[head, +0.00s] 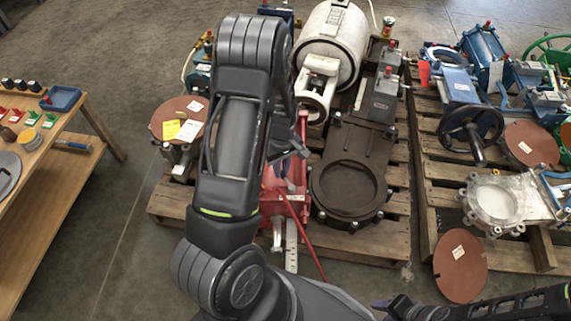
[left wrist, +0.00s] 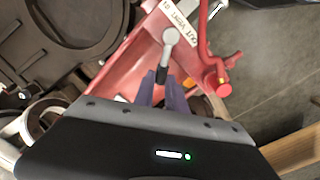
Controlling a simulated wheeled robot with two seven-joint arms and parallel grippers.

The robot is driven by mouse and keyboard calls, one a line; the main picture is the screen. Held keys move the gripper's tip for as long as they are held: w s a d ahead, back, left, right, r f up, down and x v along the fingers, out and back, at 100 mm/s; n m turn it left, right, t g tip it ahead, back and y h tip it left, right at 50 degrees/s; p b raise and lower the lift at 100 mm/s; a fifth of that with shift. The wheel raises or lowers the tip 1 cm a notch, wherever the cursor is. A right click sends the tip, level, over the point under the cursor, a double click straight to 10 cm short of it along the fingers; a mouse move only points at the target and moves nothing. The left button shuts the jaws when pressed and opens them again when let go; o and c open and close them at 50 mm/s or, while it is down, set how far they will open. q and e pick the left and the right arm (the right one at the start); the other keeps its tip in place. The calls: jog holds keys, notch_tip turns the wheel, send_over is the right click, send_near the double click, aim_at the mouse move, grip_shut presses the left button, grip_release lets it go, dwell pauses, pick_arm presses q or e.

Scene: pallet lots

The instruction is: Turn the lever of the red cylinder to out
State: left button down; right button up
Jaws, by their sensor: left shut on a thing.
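The red cylinder (head: 298,207) stands on the middle pallet, partly hidden behind my left arm in the head view. Its red body (left wrist: 118,62) fills the middle of the left wrist view. A grey lever (left wrist: 168,52) with a black tip sits on it, beside a white label (left wrist: 181,22) with "OUT" and other lettering. My left gripper (left wrist: 163,88) has its purple fingers shut around the black tip of the lever. In the head view the lever is too small and covered to make out. My right gripper (head: 385,304) is at the bottom edge, away from the cylinder, its jaws unclear.
A dark round-mouthed gate valve (head: 348,184) lies right beside the cylinder, with a white tank (head: 332,40) behind. A second pallet (head: 430,190) with valves and a black handwheel (head: 470,130) is at right. A wooden bench (head: 85,130) stands at left; floor between is clear.

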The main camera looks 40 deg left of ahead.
pick_arm(q)
jog(key=shift+s+a+n+p, duration=0.15)
jog(key=shift+s+n+p, duration=0.25)
jog(key=shift+n, duration=0.5)
jog(key=c, duration=1.4)
grip_release()
jog(key=shift+o, duration=0.2)
jog(key=shift+r, duration=0.1)
notch_tip(320, 180, up, 8)
jog(key=shift+f+p, duration=0.15)
jog(key=shift+p, duration=1.05)
